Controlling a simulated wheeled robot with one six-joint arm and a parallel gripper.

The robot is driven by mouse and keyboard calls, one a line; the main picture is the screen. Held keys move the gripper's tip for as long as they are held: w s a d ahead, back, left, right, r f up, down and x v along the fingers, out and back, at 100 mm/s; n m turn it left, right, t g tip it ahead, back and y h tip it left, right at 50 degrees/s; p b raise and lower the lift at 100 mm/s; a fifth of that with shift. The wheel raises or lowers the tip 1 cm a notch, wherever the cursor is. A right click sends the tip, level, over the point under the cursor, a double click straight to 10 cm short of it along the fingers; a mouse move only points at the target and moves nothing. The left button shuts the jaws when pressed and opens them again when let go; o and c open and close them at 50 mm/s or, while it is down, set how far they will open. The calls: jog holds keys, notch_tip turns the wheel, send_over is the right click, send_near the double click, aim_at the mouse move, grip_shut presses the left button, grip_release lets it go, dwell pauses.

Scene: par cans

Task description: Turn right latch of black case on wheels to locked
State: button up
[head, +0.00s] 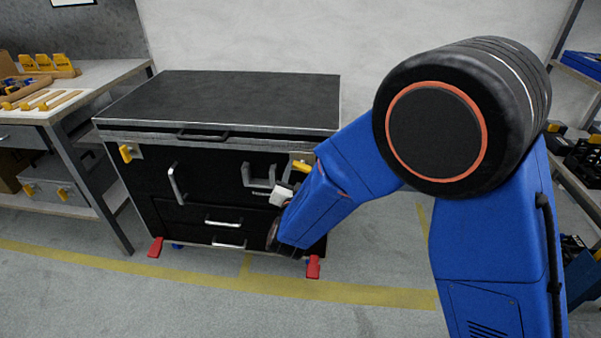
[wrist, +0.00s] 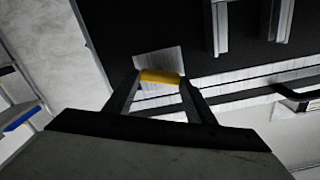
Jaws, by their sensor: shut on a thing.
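The black case on wheels (head: 230,100) stands in the middle of the head view. Its right latch (head: 301,166) has a yellow handle on a pale metal plate, partly beside my blue arm. The handle looks roughly level, along the lid seam. In the wrist view the yellow latch handle (wrist: 161,77) sits between the fingertips of my gripper (wrist: 160,84), which is shut on it. The handle lies about parallel to the lid's metal edge there. The left latch (head: 126,153) is yellow and stands nearer upright. My arm hides part of the case's right front.
The case front has a vertical handle (head: 175,183) and drawers with pale handles (head: 223,222). Red wheel pedals (head: 313,267) stick out at the floor. A workbench (head: 95,80) stands at left and shelving (head: 580,75) at right. The floor (head: 200,310) in front is clear.

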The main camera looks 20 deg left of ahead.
jog(key=m, duration=0.7)
jog(key=shift+d+f, duration=0.1)
jog(key=m, duration=0.6)
jog(key=shift+f+m, duration=0.15)
jog(key=shift+m, duration=0.15)
jog(key=shift+d, duration=0.1)
jog(key=o, duration=1)
jog(key=shift+o, duration=0.2)
jog(key=shift+s, duration=0.15)
jog(key=v, duration=1.7)
